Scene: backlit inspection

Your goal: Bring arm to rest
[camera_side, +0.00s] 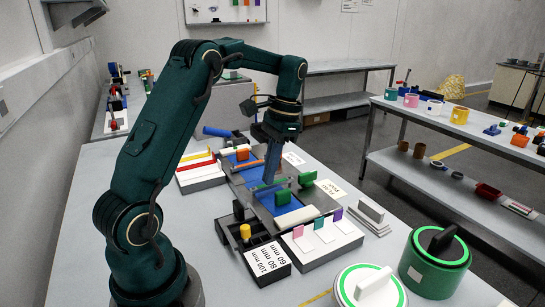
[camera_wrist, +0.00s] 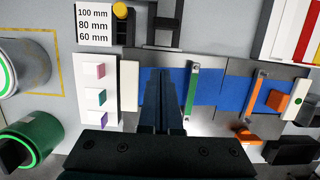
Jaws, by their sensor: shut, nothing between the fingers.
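My gripper (camera_side: 267,183) hangs pointing down over the blue strip (camera_side: 285,197) of the inspection fixture. In the wrist view my gripper (camera_wrist: 161,73) shows its two dark fingers together with nothing between them. The fingers look clear of the parts around them; the exact height of the tips over the strip is hard to tell. A green bar (camera_wrist: 192,92) crosses the strip beside the fingers in the wrist view.
A white rack (camera_side: 335,240) carries pink, teal and purple tabs. A green canister (camera_side: 436,264) and a white-lidded one (camera_side: 362,295) stand front right.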

